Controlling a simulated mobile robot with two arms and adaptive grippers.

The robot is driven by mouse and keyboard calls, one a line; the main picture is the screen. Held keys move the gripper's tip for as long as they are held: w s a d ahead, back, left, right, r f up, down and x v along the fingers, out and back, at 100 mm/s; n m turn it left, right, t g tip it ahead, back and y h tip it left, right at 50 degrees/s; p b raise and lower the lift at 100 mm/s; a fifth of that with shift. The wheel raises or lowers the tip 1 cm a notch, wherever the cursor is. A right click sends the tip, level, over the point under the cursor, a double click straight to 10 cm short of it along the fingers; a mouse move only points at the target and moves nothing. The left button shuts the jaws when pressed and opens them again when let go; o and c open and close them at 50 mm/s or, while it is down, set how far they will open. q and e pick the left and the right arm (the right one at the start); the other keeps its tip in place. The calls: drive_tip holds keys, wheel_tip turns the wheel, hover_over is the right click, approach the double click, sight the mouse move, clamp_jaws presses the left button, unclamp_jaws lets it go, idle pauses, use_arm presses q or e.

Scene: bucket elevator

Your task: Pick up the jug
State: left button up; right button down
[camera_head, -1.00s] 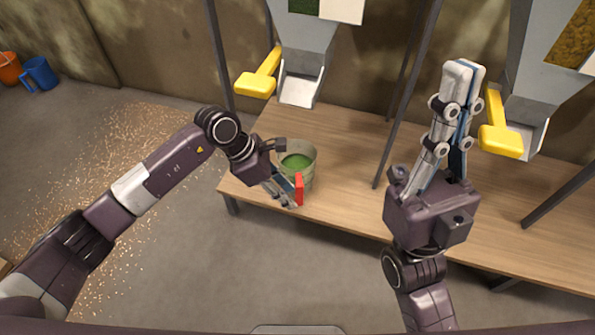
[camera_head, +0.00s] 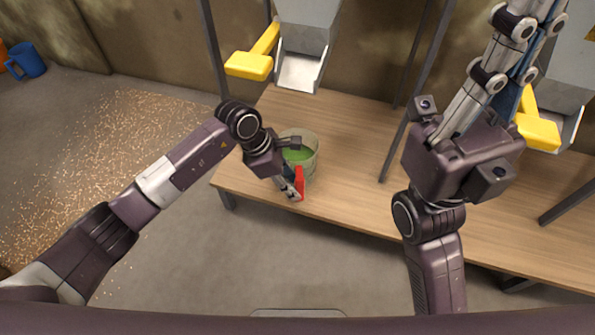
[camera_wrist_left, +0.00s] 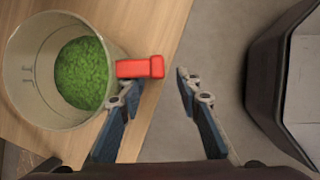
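The jug is a pale, see-through bucket shape (camera_head: 311,167) with green grains in it and a red handle (camera_head: 299,184). It stands on the wooden bench near the front left edge. In the left wrist view the jug (camera_wrist_left: 30,95) is at the left, and its red handle (camera_wrist_left: 140,68) points right. My left gripper (camera_head: 288,184) is beside the jug at the handle. Its fingers (camera_wrist_left: 157,88) are apart, the left one close to the jug wall and handle, the right one clear. My right gripper (camera_head: 512,48) is raised at upper right, fingertips outside the picture.
The bench (camera_head: 350,130) is largely bare around the jug. Grey hoppers with yellow levers (camera_head: 249,65) hang behind it, and dark posts (camera_head: 398,140) rise near it. A blue mug (camera_head: 28,61) and scattered grains (camera_head: 110,150) are on the floor at left.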

sight(298, 189)
use_arm(q)
drive_tip(key=b+x, duration=0.1)
drive_tip(key=x, duration=0.3)
drive_tip(key=shift+w+a+b, duration=0.1)
drive_tip(key=shift+b, duration=0.25)
drive_tip(key=shift+r, duration=0.1)
drive_tip(key=shift+c, duration=0.2)
clamp_jaws()
drive_tip(key=shift+r, duration=0.1)
